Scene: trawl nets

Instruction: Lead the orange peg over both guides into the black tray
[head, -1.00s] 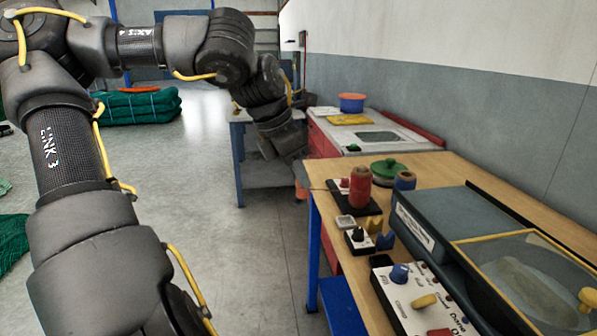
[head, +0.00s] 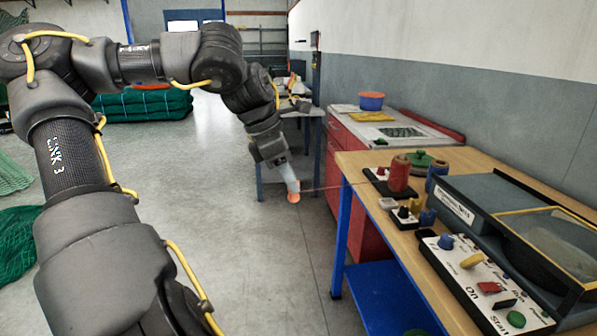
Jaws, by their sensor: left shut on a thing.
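My left gripper (head: 288,178) points down in the air, off the left edge of the wooden table. It is shut on the orange peg (head: 293,197), whose end shows below the fingers. A thin dark line runs from the peg to the right, over the table edge toward the red spool (head: 399,174). A small yellow notched piece (head: 419,202) and a blue notched piece (head: 427,217) stand on the table and look like the two guides. I cannot clearly make out the black tray. My right gripper is not in view.

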